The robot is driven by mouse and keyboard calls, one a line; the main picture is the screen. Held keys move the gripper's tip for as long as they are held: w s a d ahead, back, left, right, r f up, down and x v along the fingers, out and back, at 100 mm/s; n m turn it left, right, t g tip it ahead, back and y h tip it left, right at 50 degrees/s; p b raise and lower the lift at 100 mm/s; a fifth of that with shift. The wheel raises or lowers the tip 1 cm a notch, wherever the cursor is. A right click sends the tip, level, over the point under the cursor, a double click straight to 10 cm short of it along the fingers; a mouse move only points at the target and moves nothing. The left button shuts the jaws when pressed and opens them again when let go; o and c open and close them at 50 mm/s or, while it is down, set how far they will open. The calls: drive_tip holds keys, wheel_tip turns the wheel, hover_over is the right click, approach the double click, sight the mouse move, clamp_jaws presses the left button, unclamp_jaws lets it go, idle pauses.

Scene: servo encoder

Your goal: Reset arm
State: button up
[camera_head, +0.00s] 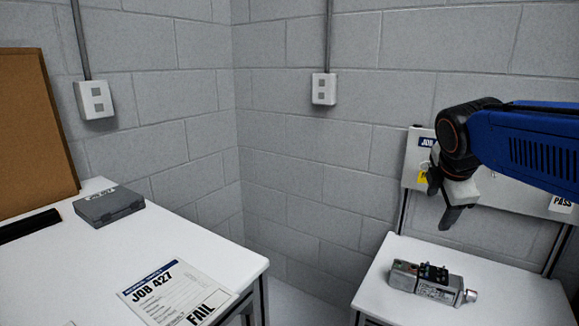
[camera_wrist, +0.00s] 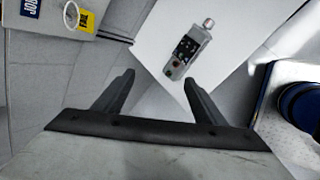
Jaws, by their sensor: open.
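My blue arm reaches in from the right in the head view, with my gripper (camera_head: 452,212) pointing down above the right-hand table (camera_head: 520,300). The wrist view shows my gripper (camera_wrist: 160,85) open, with its two dark fingers apart and nothing between them. A grey metal servo unit (camera_head: 432,283) with a black connector block on top lies on the right-hand table, below my gripper and apart from it. The servo unit also shows in the wrist view (camera_wrist: 187,52), beyond the fingertips.
A board (camera_head: 416,160) with a yellow tag (camera_head: 422,178) and a PASS label (camera_head: 562,204) stands behind the right table. The left table (camera_head: 200,240) holds a JOB 427 FAIL sheet (camera_head: 175,295) and a grey case (camera_head: 108,206). A gap separates the tables.

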drive_tip(key=s+a+f+m+y, duration=0.1)
drive_tip(key=s+a+f+m, duration=0.2)
drive_tip(key=s+f+m, duration=0.5)
drive_tip(key=s+a+f+m+g+y, duration=0.1)
drive_tip(key=s+a+f+m, duration=0.2)
drive_tip(key=s+f+m, duration=0.6)
drive_tip(key=s, duration=0.3)
drive_tip(key=shift+s+y, duration=0.35)
drive_tip(key=shift+y, duration=0.05)
drive_tip(key=shift+r, duration=0.1)
